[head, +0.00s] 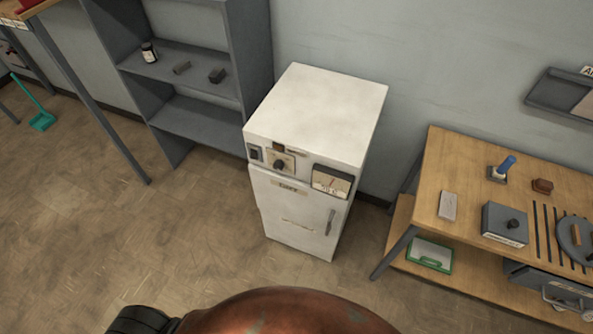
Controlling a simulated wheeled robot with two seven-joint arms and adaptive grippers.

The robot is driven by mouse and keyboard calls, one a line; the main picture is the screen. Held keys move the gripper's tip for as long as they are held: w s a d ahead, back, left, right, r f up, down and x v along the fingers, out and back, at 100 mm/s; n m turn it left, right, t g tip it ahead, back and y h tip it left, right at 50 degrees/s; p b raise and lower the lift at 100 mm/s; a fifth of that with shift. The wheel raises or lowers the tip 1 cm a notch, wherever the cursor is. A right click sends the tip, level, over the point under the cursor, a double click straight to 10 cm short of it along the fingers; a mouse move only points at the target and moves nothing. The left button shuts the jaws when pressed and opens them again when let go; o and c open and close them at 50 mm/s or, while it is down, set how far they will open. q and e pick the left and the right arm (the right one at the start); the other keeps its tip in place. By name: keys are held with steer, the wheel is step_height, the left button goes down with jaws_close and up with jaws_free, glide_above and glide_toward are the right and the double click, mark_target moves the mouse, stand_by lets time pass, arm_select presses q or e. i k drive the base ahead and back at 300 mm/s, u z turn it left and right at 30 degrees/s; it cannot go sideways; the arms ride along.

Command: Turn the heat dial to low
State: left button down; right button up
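A white upright cabinet (315,115) with a front door stands against the back wall near the middle of the head view. A dark round heat dial (280,165) sits on a small beige plate at the upper left of its front. The dial's setting is too small to read. A gauge (332,182) with a pale face is to the right of the dial, and a dark switch (256,154) is to its left. The door has a handle (330,222) at its right side and looks shut. Neither of my grippers is in view.
A grey shelf unit (195,118) stands left of the cabinet. A wooden workbench (440,240) with a grey box (505,224) and a blue-handled tool (507,164) is at the right. The floor before the cabinet is clear.

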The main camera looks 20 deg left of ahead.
mark_target(278, 165)
steer(key=z, duration=3.2)
steer(key=k, duration=2.5)
steer(key=u, duration=2.35)
